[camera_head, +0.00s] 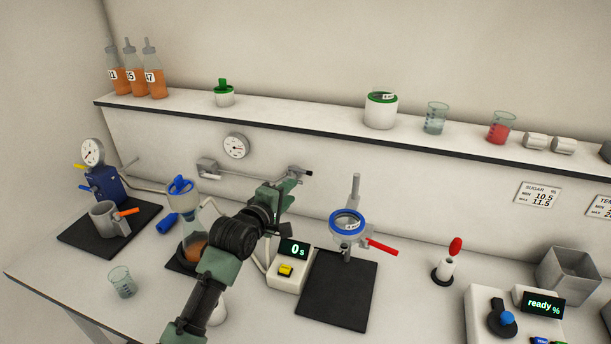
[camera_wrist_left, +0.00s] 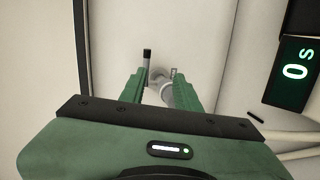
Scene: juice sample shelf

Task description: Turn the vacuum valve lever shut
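The vacuum valve lever has a black tip (camera_head: 308,172) and shows at the wall pipe (camera_head: 240,168), just beyond my left gripper (camera_head: 287,186). In the left wrist view the black-tipped lever (camera_wrist_left: 147,60) stands upright in the picture near the left finger, with the grey valve body (camera_wrist_left: 168,92) between the fingers. My left gripper (camera_wrist_left: 162,82) is open, its two green fingers apart on either side of the valve. I cannot tell whether a finger touches the lever. The gripper hides part of the valve in the head view. My right gripper is not in view.
A round gauge (camera_head: 236,146) sits on the wall above the pipe. A flask (camera_head: 191,238) stands left of my arm, and a timer reading 0 s (camera_head: 293,247) right of it. A shelf (camera_head: 290,122) runs above.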

